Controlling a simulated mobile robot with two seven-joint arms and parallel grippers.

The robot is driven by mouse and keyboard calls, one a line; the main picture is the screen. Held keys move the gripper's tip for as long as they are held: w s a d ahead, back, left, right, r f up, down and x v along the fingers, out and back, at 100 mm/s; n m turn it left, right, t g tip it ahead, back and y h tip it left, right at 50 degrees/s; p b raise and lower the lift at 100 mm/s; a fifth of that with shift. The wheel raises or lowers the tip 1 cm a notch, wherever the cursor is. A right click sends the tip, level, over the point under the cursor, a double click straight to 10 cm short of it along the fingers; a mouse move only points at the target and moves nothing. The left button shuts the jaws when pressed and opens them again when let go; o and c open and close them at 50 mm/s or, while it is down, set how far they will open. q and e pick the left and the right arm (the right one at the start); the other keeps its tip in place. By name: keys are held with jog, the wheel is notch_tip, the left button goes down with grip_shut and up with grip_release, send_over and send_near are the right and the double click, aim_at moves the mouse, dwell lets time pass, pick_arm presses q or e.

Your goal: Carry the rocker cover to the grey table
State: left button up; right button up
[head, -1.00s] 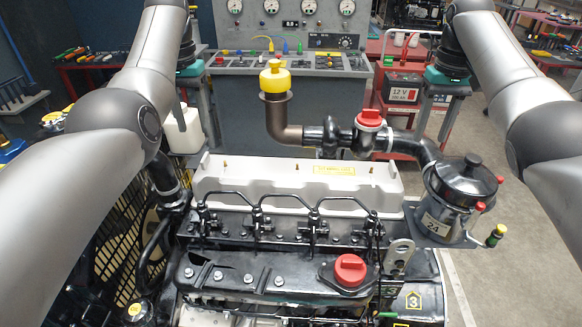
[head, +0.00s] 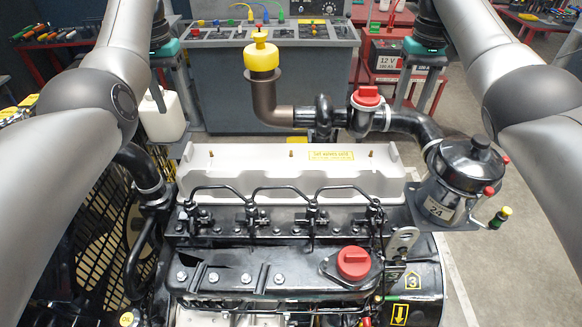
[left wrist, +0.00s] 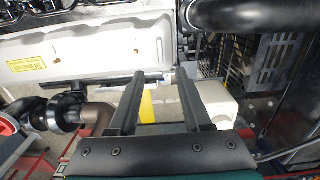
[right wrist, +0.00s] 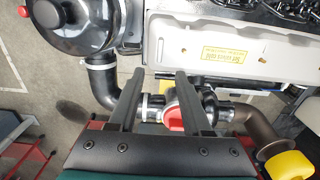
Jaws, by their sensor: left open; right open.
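The rocker cover appears to be the long cream cover (head: 222,158) with brass studs and a yellow label, lying along the top of the engine. It also shows in the left wrist view (left wrist: 92,52) and the right wrist view (right wrist: 215,32). My left gripper (head: 178,95) points down beyond the cover's left end; its fingers are apart and empty in the left wrist view (left wrist: 160,85). My right gripper (head: 417,100) is beyond the right end, also open and empty (right wrist: 159,85). Neither touches the cover. I cannot identify the grey table.
A brown pipe with a yellow cap (head: 261,55) and a red-capped black pipe (head: 367,98) stand behind the cover. A black canister (head: 465,165) is at its right end. Injector pipes (head: 285,190) run along its front. A grey console (head: 225,75) stands behind, with a white jug (head: 162,118).

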aim_at(187, 148)
pick_arm(q)
notch_tip(187, 148, down, 12)
jog(key=shift+f, duration=0.1)
pick_arm(e)
notch_tip(187, 148, down, 12)
jog(key=shift+f, duration=0.1)
pick_arm(q)
grip_shut()
pick_arm(e)
grip_shut()
dwell(0.8)
pick_arm(q)
jog(key=shift+w+r, duration=0.1)
jog(key=shift+r, duration=0.1)
pick_arm(e)
jog(key=shift+w+r, duration=0.1)
jog(key=shift+r, duration=0.15)
